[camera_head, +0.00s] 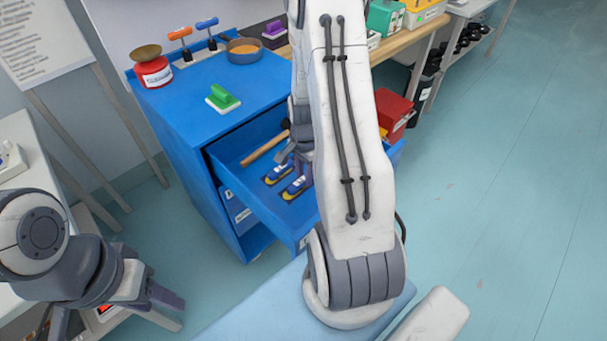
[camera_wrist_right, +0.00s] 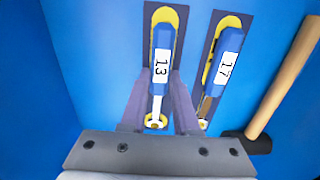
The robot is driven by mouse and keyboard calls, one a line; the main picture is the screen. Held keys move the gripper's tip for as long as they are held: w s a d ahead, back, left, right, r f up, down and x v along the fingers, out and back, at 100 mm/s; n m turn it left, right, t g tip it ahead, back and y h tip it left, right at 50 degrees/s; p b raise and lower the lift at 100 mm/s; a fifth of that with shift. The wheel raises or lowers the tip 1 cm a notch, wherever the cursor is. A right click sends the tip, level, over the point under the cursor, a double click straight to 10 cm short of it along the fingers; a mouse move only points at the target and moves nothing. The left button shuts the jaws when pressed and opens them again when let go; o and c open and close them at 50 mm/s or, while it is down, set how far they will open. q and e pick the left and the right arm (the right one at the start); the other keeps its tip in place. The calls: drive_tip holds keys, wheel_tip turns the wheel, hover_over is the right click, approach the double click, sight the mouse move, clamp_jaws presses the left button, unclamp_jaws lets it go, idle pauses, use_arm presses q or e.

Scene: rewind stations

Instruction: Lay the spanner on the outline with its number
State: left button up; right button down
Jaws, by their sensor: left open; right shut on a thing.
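The spanner with the blue handle and a white "13" label (camera_wrist_right: 162,62) is between the fingers of my right gripper (camera_wrist_right: 163,100), which is shut on it. It lines up over a yellow outline on a dark strip (camera_wrist_right: 166,14); I cannot tell whether it touches. Any number on that outline is hidden or unreadable. A second blue-handled spanner labelled "17" (camera_wrist_right: 225,68) lies on the neighbouring yellow outline (camera_wrist_right: 230,22). In the head view my right arm partly covers the gripper over the open blue drawer (camera_head: 232,165). My left gripper (camera_head: 112,318) is open and empty at lower left.
A hammer with a wooden handle (camera_wrist_right: 287,75) lies in the drawer beside the 17 spanner. A red box (camera_head: 393,108) is to the right.

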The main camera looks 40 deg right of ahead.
drive_tip(key=shift+f, duration=0.1)
drive_tip(key=c, duration=0.7)
unclamp_jaws()
drive_tip(key=shift+o, duration=0.2)
